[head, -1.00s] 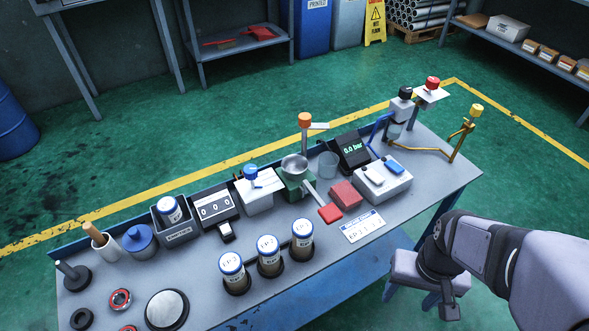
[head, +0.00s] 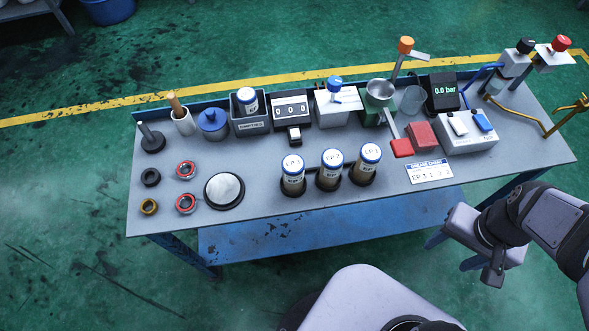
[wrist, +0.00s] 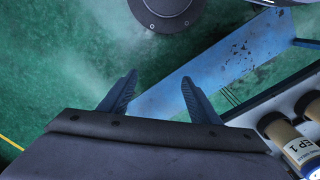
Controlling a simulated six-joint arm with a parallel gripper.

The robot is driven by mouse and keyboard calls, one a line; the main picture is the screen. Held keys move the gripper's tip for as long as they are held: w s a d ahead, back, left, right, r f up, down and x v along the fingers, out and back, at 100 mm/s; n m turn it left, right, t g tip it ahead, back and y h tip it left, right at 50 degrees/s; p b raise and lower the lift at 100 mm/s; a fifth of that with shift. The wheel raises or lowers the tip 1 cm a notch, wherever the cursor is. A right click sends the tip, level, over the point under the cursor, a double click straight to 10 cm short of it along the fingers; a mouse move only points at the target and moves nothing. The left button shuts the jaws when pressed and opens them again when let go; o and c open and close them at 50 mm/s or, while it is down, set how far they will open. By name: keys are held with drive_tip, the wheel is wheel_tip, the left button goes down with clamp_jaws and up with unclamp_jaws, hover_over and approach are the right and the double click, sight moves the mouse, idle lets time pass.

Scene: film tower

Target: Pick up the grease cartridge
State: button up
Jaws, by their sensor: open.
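Three grease cartridges with blue-rimmed caps stand upright in dark holders along the bench's front edge: the left one (head: 292,175), apparently marked EP3, the middle EP2 one (head: 330,172) and the right EP1 one (head: 365,165). Another similar capped cartridge (head: 247,98) stands in a grey bin at the back. My gripper (wrist: 160,78) is open and empty in the wrist view, off the bench's front side. The EP1 cartridge (wrist: 303,148) shows at that view's lower right, apart from the fingers.
Open floor lies before the bench.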

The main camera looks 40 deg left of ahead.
sight(296, 160)
idle(0.5)
